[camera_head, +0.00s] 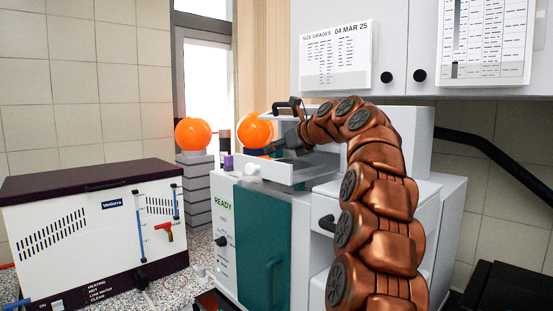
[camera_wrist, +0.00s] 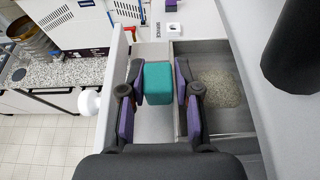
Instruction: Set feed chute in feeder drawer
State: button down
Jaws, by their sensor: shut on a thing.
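The feed chute (camera_wrist: 158,84) shows as a teal block in the wrist view. My gripper (camera_wrist: 159,68) is shut on it, with one dark, purple-sided finger on each side. The feeder drawer (camera_wrist: 112,75) is pulled open below, and the chute is over its pale left compartment. I cannot tell whether the chute touches the drawer floor. The right compartment holds a pile of grey grains (camera_wrist: 216,90). In the head view the drawer (camera_head: 287,177) stands out from the grey machine, and my gripper (camera_head: 283,143) is over it. The chute is not clearly seen there.
A white knob (camera_wrist: 88,103) is on the drawer front. Orange globes (camera_head: 193,134) stand behind. Wall cabinets (camera_head: 400,50) hang above. A dark cylinder (camera_wrist: 295,50) is at the wrist view's upper right.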

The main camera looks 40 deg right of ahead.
jog(key=shift+f, duration=1.7)
jog(key=shift+f+p, duration=0.1)
jog(key=shift+p, duration=0.2)
jog(key=c, duration=0.8)
grip_release()
jog(key=shift+c, duration=0.2)
jog(key=b+v, duration=0.2)
jog(key=v, duration=1)
jog(key=shift+s+b, duration=0.1)
jog(key=shift+b, duration=0.25)
